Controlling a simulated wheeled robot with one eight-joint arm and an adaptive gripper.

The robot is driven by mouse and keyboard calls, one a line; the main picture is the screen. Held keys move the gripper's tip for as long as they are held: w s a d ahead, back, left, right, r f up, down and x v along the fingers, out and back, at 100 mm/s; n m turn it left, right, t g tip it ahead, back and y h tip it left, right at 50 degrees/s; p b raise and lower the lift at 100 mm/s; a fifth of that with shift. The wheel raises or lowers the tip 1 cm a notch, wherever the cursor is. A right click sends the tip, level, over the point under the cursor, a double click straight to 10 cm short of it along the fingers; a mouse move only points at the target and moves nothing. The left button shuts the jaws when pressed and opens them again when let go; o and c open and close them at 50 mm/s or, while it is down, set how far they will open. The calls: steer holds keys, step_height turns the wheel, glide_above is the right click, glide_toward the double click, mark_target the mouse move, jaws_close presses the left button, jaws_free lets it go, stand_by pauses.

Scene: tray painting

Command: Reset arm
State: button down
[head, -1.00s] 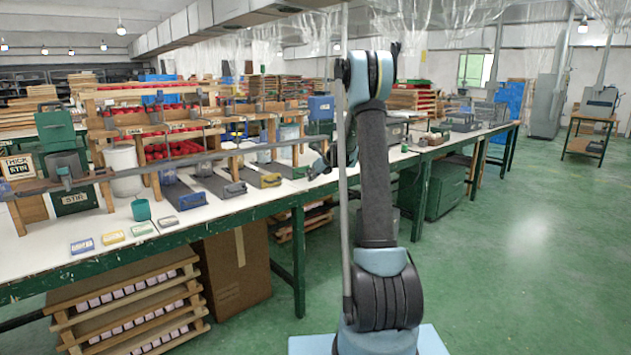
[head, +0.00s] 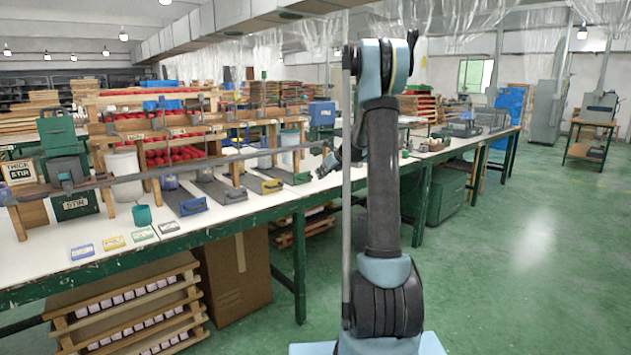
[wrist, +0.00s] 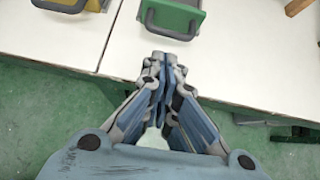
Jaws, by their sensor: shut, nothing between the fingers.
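My gripper (wrist: 163,68) is shut and empty in the wrist view, its fingertips together. It points down over the edge of the white tabletop (wrist: 233,62), with green floor below. In the head view my gripper (head: 328,166) shows small and dark, partly hidden by my arm and the pole, above the white worktable (head: 275,201). My arm stands upright in the middle of the head view.
A green tray with a handle (wrist: 172,15) and a grey-yellow one (wrist: 70,4) lie near the gripper. A cardboard box (head: 232,279) is below. The floor at right is open.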

steer(key=s+r+n+g+h, duration=0.3)
steer(key=s+n, duration=1.2)
steer(key=s, duration=1.9)
steer(key=s+d+f+n+g+h, duration=0.1)
steer(key=s+f+n, duration=0.3)
steer(key=s, duration=0.5)
steer(key=s+d+f+n+g+h, duration=0.1)
steer(key=s+f+n, duration=0.3)
steer(key=s, duration=0.5)
steer(key=s+d+f+n+h, duration=0.1)
steer(key=s+f+n, duration=0.3)
steer(key=s, duration=0.5)
steer(key=shift+d+f+n+g, duration=0.2)
steer(key=shift+d+n+g, duration=0.25)
steer(key=shift+n, duration=0.45)
steer(key=shift+w+f, duration=0.2)
steer(key=shift+w, duration=0.15)
